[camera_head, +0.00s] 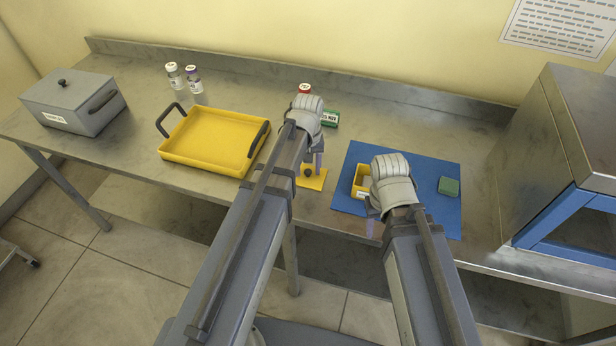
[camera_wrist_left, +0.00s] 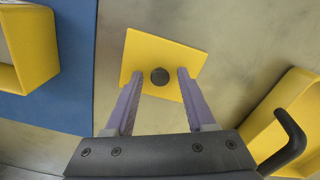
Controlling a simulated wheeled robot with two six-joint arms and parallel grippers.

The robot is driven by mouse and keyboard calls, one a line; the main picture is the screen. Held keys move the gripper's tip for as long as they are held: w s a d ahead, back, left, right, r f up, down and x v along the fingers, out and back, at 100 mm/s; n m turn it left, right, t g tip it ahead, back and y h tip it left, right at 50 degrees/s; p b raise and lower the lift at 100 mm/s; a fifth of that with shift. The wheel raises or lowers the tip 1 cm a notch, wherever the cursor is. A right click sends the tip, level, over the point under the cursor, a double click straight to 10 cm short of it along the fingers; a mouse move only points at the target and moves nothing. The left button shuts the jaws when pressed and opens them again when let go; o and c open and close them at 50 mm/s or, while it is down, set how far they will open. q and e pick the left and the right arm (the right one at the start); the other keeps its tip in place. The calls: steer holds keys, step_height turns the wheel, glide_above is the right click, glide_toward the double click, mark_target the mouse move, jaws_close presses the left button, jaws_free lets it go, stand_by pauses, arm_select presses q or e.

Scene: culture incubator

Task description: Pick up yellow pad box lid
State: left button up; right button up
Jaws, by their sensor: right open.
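The yellow pad box lid (camera_head: 314,181) is a flat square with a dark round knob, lying on the steel bench between the yellow tray and the blue mat. It also shows in the left wrist view (camera_wrist_left: 145,58). My left gripper (camera_head: 315,165) is over the lid. In the left wrist view its two fingers (camera_wrist_left: 155,88) are apart, on either side of the knob (camera_wrist_left: 160,76), with no visible contact. The yellow pad box (camera_head: 358,182) stands on the blue mat, partly hidden by my right gripper. My right gripper (camera_head: 372,222) is open near the mat's front edge.
The blue mat (camera_head: 345,200) also carries a green block (camera_head: 448,186). A yellow tray (camera_head: 190,167) with dark handles lies left of the lid. A metal incubator (camera_head: 535,140) stands at right.

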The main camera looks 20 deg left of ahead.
mark_target(308, 171)
arm_select(q)
jaws_close()
stand_by(0.4)
steer(key=shift+r, duration=0.1)
arm_select(e)
steer(key=shift+r, duration=0.1)
arm_select(q)
step_height(308, 171, up, 10)
steer(key=p, duration=1)
arm_select(e)
step_height(308, 171, up, 10)
